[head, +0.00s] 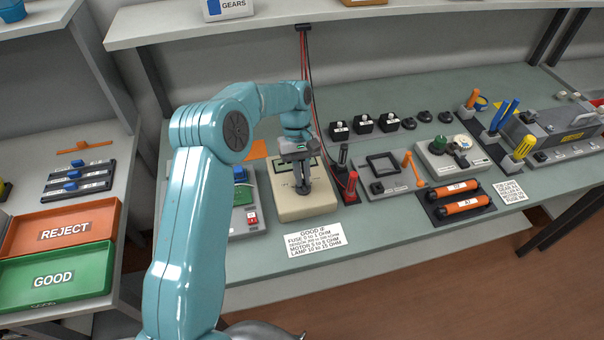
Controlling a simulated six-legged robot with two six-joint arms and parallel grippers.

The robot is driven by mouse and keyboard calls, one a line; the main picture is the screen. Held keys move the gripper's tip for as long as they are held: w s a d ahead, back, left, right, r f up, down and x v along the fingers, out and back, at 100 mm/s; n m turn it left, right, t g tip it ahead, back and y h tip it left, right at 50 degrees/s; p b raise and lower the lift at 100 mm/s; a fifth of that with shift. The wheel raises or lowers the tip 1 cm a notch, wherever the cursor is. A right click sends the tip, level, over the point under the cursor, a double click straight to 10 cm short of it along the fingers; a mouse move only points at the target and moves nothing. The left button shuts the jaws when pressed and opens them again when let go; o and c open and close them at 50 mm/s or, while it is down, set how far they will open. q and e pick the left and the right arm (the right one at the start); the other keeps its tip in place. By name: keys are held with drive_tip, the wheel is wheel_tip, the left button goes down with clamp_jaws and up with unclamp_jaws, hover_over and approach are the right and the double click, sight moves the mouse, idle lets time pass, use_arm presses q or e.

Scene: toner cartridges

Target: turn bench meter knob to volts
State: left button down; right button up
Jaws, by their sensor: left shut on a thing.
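The bench meter (316,206) is a cream box with a pale display at its top, lying on the green bench near the middle of the view. My left arm reaches over it from the left. My left gripper (302,188) points down onto the meter's face and is shut on its knob. The fingers and wrist hide the knob and part of the display, so the knob's pointer and setting cannot be read. My right gripper is not in view.
A red probe (351,185) and a black probe stand just right of the meter, with leads hanging above. A grey device with a red switch (252,217) is at its left. A printed card (314,240) lies in front. Red REJECT and green GOOD trays (100,285) are far left.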

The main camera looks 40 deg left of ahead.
use_arm(q)
drive_tip(key=c, duration=1.2)
unclamp_jaws()
drive_tip(key=shift+w+r, duration=0.1)
drive_tip(key=shift+r, duration=0.1)
drive_tip(key=p+v, duration=0.6)
drive_tip(key=v, duration=1)
drive_tip(key=shift+r, duration=0.15)
drive_tip(key=shift+s, duration=0.25)
